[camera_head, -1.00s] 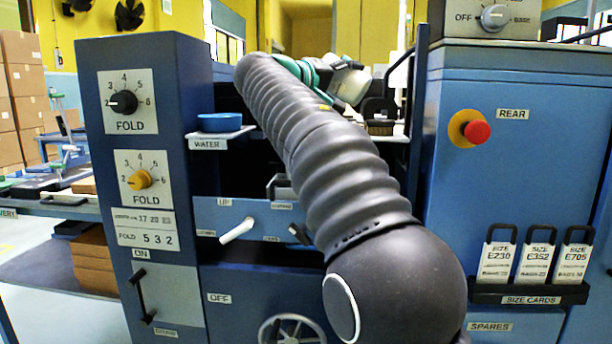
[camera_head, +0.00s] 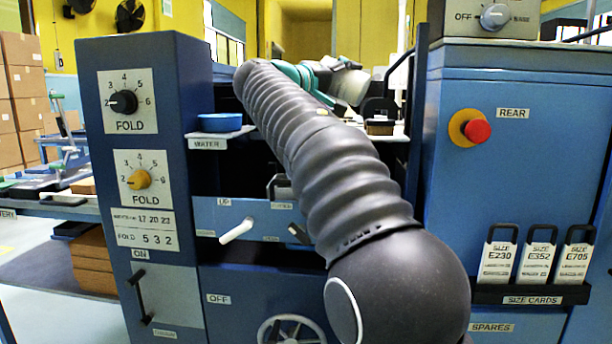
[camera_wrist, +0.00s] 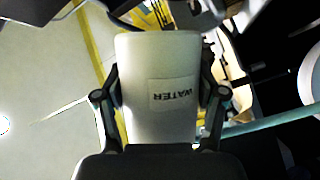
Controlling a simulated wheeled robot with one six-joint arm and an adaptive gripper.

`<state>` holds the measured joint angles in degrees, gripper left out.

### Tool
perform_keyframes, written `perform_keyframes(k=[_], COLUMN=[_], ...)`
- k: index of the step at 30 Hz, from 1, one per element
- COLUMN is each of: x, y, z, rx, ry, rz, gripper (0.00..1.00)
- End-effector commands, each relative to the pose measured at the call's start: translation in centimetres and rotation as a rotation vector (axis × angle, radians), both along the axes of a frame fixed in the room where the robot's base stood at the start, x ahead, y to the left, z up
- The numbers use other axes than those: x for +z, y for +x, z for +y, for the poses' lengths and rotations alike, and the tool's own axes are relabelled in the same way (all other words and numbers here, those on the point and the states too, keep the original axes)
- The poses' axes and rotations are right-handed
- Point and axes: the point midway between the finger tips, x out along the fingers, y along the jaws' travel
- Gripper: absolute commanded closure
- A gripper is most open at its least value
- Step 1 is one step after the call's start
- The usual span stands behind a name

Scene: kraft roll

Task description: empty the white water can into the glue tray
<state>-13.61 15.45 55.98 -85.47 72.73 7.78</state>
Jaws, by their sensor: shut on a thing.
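The white water can (camera_wrist: 160,75) fills the middle of the wrist view, with its WATER label facing the camera. My gripper (camera_wrist: 160,108) is shut on it, one finger on each side. In the head view the can (camera_head: 352,86) is at the far end of my arm, above the shelf level, and looks tilted. Its mouth and any water in it cannot be made out. I cannot clearly identify the glue tray in either view; my arm covers much of the machine's middle.
A small brown box-like thing (camera_head: 380,127) stands under the can's right side. The blue cabinet (camera_head: 515,170) is close on the right, the dial panel (camera_head: 127,102) on the left.

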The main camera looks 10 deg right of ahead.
Motion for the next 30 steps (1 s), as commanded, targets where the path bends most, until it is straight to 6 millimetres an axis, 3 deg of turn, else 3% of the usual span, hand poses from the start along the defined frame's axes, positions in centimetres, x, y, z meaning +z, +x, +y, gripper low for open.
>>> perform_keyframes(k=[30], x=[-0.30], y=[0.03], z=[0.02], rx=[0.000], ry=[-0.084], rz=[0.054], gripper=[0.82])
